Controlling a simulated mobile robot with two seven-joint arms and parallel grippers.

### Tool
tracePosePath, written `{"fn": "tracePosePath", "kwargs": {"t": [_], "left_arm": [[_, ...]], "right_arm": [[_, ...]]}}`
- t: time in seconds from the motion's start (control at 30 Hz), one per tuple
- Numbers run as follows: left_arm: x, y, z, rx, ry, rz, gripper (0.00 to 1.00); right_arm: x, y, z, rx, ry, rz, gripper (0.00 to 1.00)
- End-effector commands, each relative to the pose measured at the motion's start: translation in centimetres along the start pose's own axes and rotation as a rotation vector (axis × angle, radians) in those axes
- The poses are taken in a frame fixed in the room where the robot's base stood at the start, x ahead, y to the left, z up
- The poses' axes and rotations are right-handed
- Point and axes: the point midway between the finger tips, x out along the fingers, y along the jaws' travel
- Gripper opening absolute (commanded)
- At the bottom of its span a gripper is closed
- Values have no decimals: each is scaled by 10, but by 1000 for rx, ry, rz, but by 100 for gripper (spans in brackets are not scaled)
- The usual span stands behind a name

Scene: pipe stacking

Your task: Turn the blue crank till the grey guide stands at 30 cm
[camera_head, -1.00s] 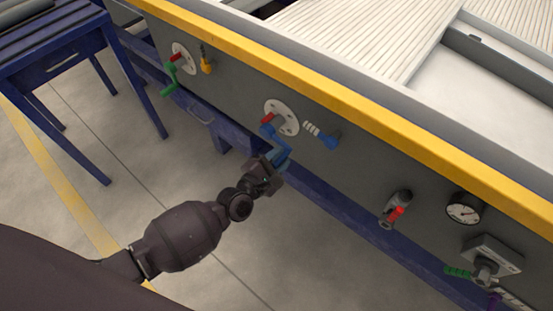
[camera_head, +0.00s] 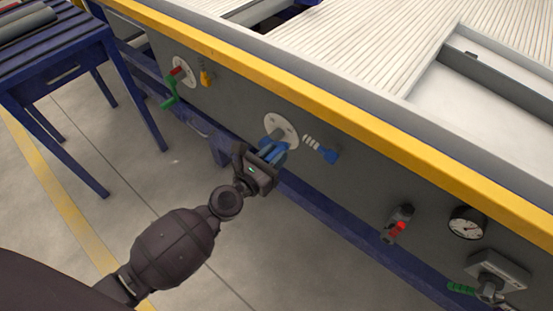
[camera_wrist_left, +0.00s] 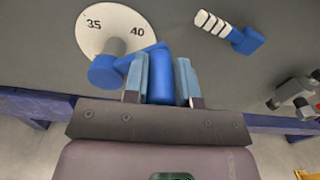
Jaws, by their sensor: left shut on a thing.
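The blue crank (camera_head: 277,151) is on the grey front panel, on a white round dial plate (camera_head: 294,128). My left gripper (camera_head: 266,157) is shut on its blue handle. In the left wrist view, the crank's handle (camera_wrist_left: 160,76) stands between the two fingers (camera_wrist_left: 160,84) of my left gripper. The hub end (camera_wrist_left: 104,72) is to its left. The dial plate there (camera_wrist_left: 90,42) shows the numbers 35 and 40; its other marks are hidden or too small to read. I cannot make out the grey guide for certain. My right gripper is not in view.
A blue lever with a white-banded shaft (camera_head: 328,155) is close right of the crank. A green crank (camera_head: 169,99) and a yellow lever (camera_head: 206,79) are further left. The yellow edge rail (camera_head: 330,97) runs above.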

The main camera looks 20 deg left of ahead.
Motion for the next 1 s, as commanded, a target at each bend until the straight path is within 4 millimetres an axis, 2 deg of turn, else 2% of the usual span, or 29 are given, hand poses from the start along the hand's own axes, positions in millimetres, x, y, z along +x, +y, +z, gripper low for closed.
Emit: {"fn": "tracePosePath", "kwargs": {"t": [0.33, 0.87, 0.9, 1.0], "left_arm": [[1, 6, 9, -129, -3, 0, 0], [1, 8, 10, -148, -3, 0, 0], [1, 8, 10, -148, -4, 0, 31], [1, 8, 10, -147, -3, 0, 47]], "right_arm": [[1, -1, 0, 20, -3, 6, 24], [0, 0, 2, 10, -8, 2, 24], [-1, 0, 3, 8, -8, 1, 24], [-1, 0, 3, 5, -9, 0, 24]]}}
